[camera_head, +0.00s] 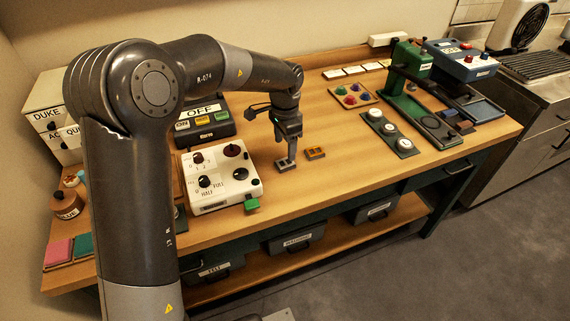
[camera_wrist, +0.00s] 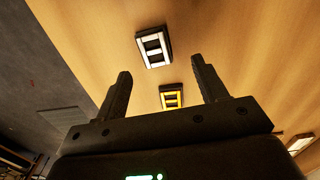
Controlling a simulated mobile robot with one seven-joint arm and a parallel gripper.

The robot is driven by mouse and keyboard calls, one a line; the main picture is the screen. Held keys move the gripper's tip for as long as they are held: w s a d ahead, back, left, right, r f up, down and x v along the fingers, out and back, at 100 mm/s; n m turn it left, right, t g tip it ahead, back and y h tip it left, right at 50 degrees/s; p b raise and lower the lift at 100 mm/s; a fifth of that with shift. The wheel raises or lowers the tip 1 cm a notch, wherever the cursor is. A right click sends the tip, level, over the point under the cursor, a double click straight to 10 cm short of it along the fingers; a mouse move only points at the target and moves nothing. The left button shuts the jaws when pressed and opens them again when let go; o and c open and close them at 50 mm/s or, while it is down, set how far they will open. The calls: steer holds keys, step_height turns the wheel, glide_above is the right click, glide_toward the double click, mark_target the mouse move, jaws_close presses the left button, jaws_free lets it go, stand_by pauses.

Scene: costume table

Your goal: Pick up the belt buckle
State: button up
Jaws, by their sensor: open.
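Two small rectangular buckles lie on the wooden table. One is gold-orange (camera_head: 315,153), and it also shows in the wrist view (camera_wrist: 171,97), framed between the fingertips. The other is dark-rimmed and silver-white (camera_wrist: 154,47), farther up in the wrist view; in the head view it lies at the foot of my gripper, partly hidden. My gripper (camera_head: 287,151) points down over the table, left of the gold buckle in the head view. In the wrist view its two fingers (camera_wrist: 163,84) are apart with nothing held. Its exact height above the buckles is hard to tell.
A white control box (camera_head: 222,178) with knobs and a green tab stands to the left. A tray of coloured knobs (camera_head: 353,95) is behind. The table's front edge is close.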

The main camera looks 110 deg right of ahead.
mark_target(285, 162)
steer(key=shift+w+a+f, duration=0.1)
steer(key=shift+a+f, duration=0.1)
steer(key=shift+f, duration=1.2)
steer(key=shift+w+a+f, duration=0.1)
steer(key=shift+a+f, duration=0.05)
steer(key=shift+f, duration=1.2)
steer(key=shift+c, duration=0.4)
steer(key=c, duration=1)
steer(key=shift+r, duration=0.1)
